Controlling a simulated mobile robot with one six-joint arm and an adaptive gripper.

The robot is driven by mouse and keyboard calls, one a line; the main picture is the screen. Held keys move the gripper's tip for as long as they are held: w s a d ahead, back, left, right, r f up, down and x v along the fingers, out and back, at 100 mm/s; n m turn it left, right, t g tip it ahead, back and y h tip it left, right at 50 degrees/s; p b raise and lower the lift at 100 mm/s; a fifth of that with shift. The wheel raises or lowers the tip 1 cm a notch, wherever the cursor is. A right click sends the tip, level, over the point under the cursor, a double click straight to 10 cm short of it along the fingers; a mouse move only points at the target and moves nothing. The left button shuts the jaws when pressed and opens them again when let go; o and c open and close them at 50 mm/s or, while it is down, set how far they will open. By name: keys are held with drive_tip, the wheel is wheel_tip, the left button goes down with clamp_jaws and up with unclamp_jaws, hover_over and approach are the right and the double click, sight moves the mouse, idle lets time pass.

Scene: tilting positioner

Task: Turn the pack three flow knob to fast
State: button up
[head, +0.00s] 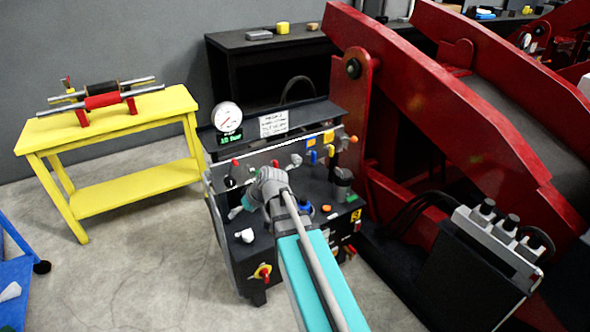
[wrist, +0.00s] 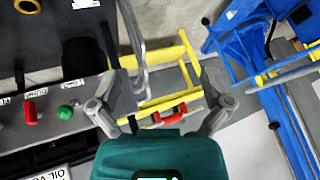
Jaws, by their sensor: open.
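The hydraulic pack (head: 230,262) with a yellow "3" label (head: 356,214) stands in the middle of the head view. I cannot tell for sure which of its controls is the flow knob; no "fast" mark is legible. On its front is a red knob on a yellow plate (head: 262,272). My gripper (head: 244,206) is over the left part of the pack's top, and my arm hides part of the pack. In the wrist view my gripper (wrist: 168,92) is open with nothing between its fingers. A red knob (wrist: 30,112) and a green knob (wrist: 66,112) are left of it.
A pressure gauge (head: 227,117) and several coloured levers stand at the pack's back. The red steel frame (head: 420,85) is close on the right. A yellow bench (head: 120,130) stands back left. Blue frame parts (wrist: 245,45) show in the wrist view.

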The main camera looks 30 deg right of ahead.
drive_tip(key=w+d+f+t+y+b, duration=0.1)
drive_tip(key=w+d+f+t+b, duration=0.25)
drive_tip(key=w+d+b, duration=0.3)
drive_tip(key=m+t+h+b, duration=0.3)
drive_tip(key=t+h+b, duration=0.2)
drive_tip(key=t+b, duration=0.8)
approach(298, 161)
wheel_tip(298, 161, up, 3)
drive_tip(key=s+g+b, duration=0.2)
drive_tip(key=g+b, duration=0.1)
drive_tip(key=g, duration=0.1)
drive_tip(key=shift+w+t, duration=0.1)
drive_tip(key=shift+t, duration=0.15)
drive_tip(key=w, duration=1.3)
drive_tip(key=shift+w+a+f, duration=0.1)
drive_tip(key=shift+w+a, duration=0.15)
drive_tip(key=shift+w, duration=0.15)
